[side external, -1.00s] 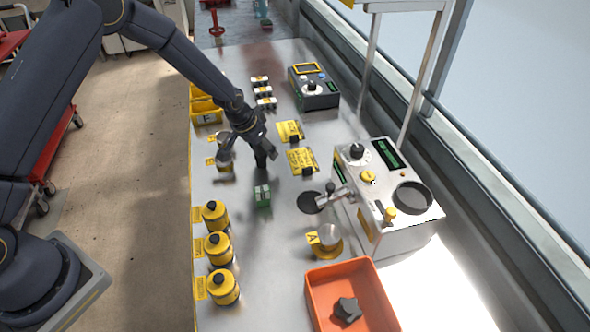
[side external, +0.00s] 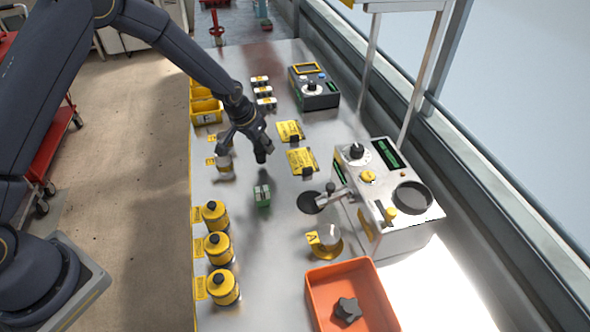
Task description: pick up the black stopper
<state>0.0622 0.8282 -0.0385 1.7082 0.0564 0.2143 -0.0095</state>
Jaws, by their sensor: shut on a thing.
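My gripper (side external: 262,149) is above the middle of the metal bench, at the end of my dark arm. Its jaws are shut on a small dark thing, the black stopper (side external: 261,157), which blends with the dark fingers so its outline is hard to make out. The stopper appears to hang clear of the bench top, above and behind the green block (side external: 262,196). The fingers hide part of it.
Several yellow jars with black tops (side external: 216,246) line the left edge. The metal machine (side external: 388,205) and orange bin (side external: 318,300) are at right and front.

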